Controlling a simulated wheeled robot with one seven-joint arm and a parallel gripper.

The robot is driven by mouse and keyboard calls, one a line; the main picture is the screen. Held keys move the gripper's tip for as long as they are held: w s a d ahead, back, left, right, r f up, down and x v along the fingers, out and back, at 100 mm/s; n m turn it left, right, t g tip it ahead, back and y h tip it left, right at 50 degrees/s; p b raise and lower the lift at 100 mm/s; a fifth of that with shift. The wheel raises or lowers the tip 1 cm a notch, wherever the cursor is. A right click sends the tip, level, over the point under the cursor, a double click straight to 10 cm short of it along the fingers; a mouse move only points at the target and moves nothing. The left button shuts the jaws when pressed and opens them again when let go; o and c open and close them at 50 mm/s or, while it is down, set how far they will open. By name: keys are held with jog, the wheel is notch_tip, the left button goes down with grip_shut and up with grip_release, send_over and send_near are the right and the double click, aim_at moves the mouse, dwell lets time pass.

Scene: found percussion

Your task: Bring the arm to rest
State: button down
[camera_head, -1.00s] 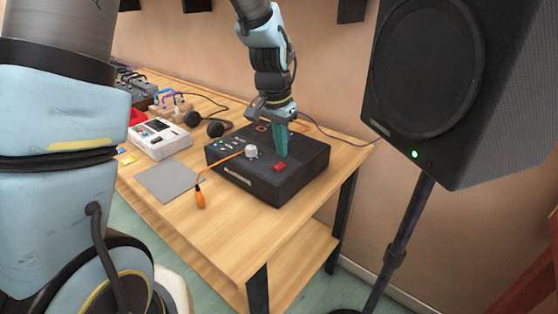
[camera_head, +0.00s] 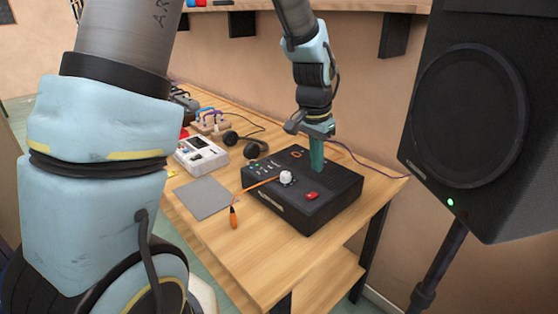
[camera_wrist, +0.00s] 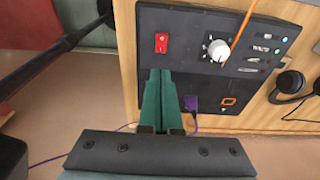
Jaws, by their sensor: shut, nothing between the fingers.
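My gripper (camera_head: 317,158) is shut and empty, with its green fingers pointing down over the rear part of a black box (camera_head: 331,206) on the wooden table. In the wrist view the shut fingers (camera_wrist: 161,85) show in front of the same black box (camera_wrist: 190,20). The box bears a red switch (camera_head: 311,196), a white knob (camera_head: 286,177) and small lights. I cannot tell whether the fingertips touch the box. The upper part of my arm rises out of the picture at the top.
A large speaker (camera_head: 470,115) on a stand is close at the right. On the table are a grey pad (camera_head: 203,198), an orange-handled tool (camera_head: 233,218), a white device (camera_head: 201,155) and headphones (camera_head: 241,141). The table's (camera_head: 283,262) front is bare. A shelf (camera_head: 340,5) is on the wall above.

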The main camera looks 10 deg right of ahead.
jog(key=s+a+n, duration=0.2)
jog(key=a+n, duration=0.3)
jog(key=a, duration=1)
jog(key=s+a+r+n+y, duration=0.1)
jog(key=a+n, duration=0.5)
jog(key=a, duration=0.9)
jog(key=shift+s+r+t, duration=0.25)
jog(key=shift+s+t, duration=0.15)
jog(key=shift+s, duration=0.05)
